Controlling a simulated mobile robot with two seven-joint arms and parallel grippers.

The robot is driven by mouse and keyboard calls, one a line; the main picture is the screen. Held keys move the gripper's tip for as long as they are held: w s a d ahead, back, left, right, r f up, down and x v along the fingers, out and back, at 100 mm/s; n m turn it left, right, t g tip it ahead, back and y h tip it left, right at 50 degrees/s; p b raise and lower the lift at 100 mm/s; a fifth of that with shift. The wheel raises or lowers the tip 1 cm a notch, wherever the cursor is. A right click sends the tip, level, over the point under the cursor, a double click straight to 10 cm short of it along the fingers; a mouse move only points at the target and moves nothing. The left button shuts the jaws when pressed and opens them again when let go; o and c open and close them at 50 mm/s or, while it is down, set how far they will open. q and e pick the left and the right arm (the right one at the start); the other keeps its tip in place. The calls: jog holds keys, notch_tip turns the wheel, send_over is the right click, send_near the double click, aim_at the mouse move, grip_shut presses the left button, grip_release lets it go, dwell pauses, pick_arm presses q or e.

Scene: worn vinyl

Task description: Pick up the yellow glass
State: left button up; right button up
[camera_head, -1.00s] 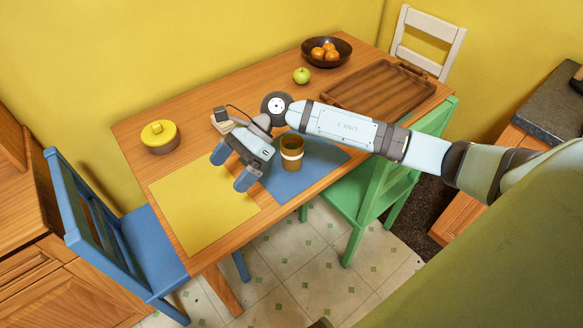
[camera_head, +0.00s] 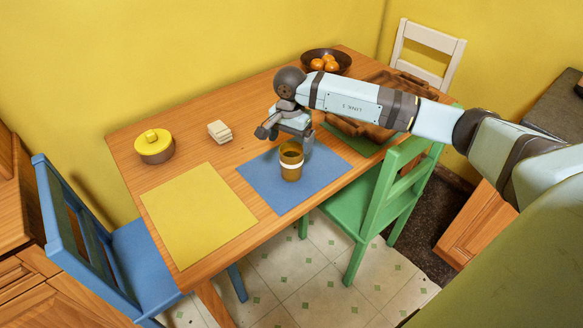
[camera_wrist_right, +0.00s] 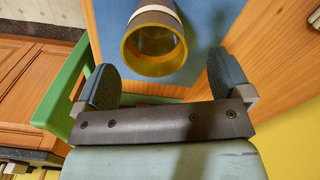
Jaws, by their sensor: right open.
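The yellow glass (camera_head: 291,173), amber with a white band, stands upright on the blue placemat (camera_head: 260,182). My right gripper (camera_head: 286,139) is open, just behind and above the glass in the head view. In the right wrist view, the glass (camera_wrist_right: 155,62) shows its open rim between the two spread fingers (camera_wrist_right: 164,82), near their tips. I see no finger touching it, and the gripper holds nothing. My left gripper is in neither view.
A yellow placemat (camera_head: 197,214), a lidded yellow pot (camera_head: 155,148) and a small pale stack (camera_head: 220,132) lie to the left. A fruit bowl (camera_head: 341,59) and a brown tray (camera_head: 350,131) are behind, partly hidden by my arm. A green chair (camera_head: 369,214) stands at the near side.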

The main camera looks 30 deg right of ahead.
aim_at(292, 155)
jog(key=f, duration=0.5)
jog(key=shift+s+f, duration=0.3)
jog(key=shift+a, duration=0.1)
jog(key=shift+c, duration=0.4)
jog(key=c, duration=1.1)
jog(key=shift+r, duration=0.1)
jog(key=shift+c, duration=0.4)
jog(key=shift+r, duration=0.1)
